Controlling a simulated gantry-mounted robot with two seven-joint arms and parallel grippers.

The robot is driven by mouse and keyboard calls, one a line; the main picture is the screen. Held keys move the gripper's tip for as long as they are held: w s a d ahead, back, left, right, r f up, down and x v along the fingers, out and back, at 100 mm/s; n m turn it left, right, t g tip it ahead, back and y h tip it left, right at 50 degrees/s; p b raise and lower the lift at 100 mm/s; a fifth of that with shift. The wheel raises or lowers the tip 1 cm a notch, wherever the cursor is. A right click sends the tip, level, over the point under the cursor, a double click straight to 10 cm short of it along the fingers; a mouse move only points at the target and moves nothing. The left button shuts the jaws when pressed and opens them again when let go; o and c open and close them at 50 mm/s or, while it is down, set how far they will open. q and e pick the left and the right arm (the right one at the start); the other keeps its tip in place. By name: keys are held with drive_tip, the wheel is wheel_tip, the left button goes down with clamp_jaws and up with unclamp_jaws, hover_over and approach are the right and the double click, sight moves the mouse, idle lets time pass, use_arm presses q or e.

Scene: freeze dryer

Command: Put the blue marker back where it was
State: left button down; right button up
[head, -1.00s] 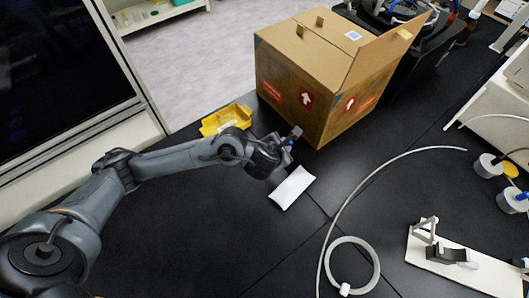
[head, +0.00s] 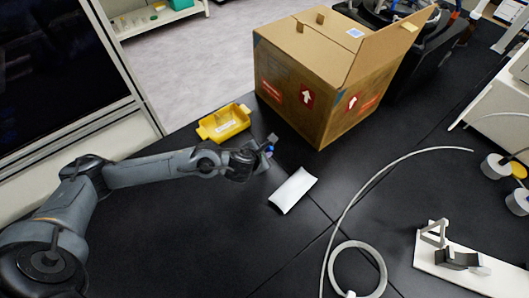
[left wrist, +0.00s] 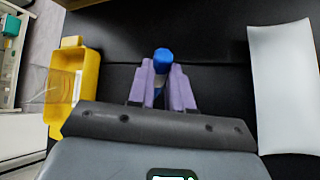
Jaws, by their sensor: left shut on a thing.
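The blue marker shows its blue cap (left wrist: 163,58) in the left wrist view, between the purple fingers of my left gripper (left wrist: 161,85). The gripper is shut on it. In the head view my left gripper (head: 266,147) is over the black bench, between the yellow tray and the white sheet, with a small bit of blue (head: 269,149) at its tip. Most of the marker is hidden by the fingers. The yellow tray (head: 240,124) lies left of the gripper and also shows in the left wrist view (left wrist: 88,75). My right gripper is not in view.
A white sheet-like item (head: 293,190) lies close to the right of the gripper. A large open cardboard box (head: 290,100) stands behind it. A pale hose (head: 352,203) curves across the bench on the right. The front left bench is bare.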

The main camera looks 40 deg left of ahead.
use_arm(q)
drive_tip(key=shift+f, duration=0.2)
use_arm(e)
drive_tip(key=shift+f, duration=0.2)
use_arm(q)
drive_tip(key=c, duration=1)
unclamp_jaws()
drive_tip(key=shift+c, duration=0.2)
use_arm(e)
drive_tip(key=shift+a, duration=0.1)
use_arm(q)
drive_tip(key=shift+r, duration=0.1)
